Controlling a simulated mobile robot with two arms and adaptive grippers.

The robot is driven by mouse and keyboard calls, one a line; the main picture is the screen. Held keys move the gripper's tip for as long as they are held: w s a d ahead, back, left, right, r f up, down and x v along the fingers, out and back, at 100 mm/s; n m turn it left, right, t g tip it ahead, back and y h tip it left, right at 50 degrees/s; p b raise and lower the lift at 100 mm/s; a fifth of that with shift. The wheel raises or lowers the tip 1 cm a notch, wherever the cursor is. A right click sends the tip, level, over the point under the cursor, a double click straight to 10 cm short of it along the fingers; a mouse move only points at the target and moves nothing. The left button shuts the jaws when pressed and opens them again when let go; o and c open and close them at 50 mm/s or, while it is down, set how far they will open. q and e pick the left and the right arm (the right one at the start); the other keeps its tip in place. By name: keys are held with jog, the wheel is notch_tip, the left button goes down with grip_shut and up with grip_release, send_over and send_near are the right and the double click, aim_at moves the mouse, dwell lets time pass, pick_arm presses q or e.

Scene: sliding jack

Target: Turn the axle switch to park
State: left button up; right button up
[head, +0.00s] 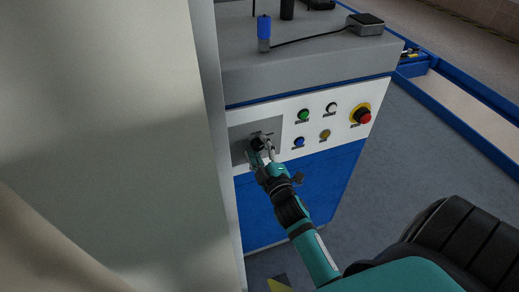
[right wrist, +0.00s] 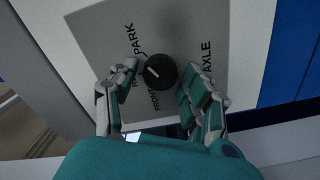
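The axle switch is a round black knob (right wrist: 161,71) with a white pointer mark, on a grey plate (right wrist: 95,40) lettered PARK, FRONT and AXLE; another label is partly hidden. In the right wrist view the mark is on the knob's left part, slanting. My right gripper (right wrist: 157,80) is open, with one finger on each side of the knob. The left finger looks apart from it; I cannot tell whether the right one touches. In the head view the right gripper (head: 262,153) is at the grey plate, partly covering the knob (head: 257,143). My left gripper is not in view.
Right of the plate, the white panel has a green button (head: 303,115), other small buttons and a red emergency stop (head: 364,117). A blue-capped item (head: 264,32) and a cabled grey box (head: 365,24) are on top. A large pale surface (head: 100,120) fills the left.

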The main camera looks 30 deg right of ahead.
jog(key=shift+o, duration=0.5)
jog(key=v, duration=0.7)
jog(key=shift+s, duration=0.25)
jog(key=shift+a, duration=0.1)
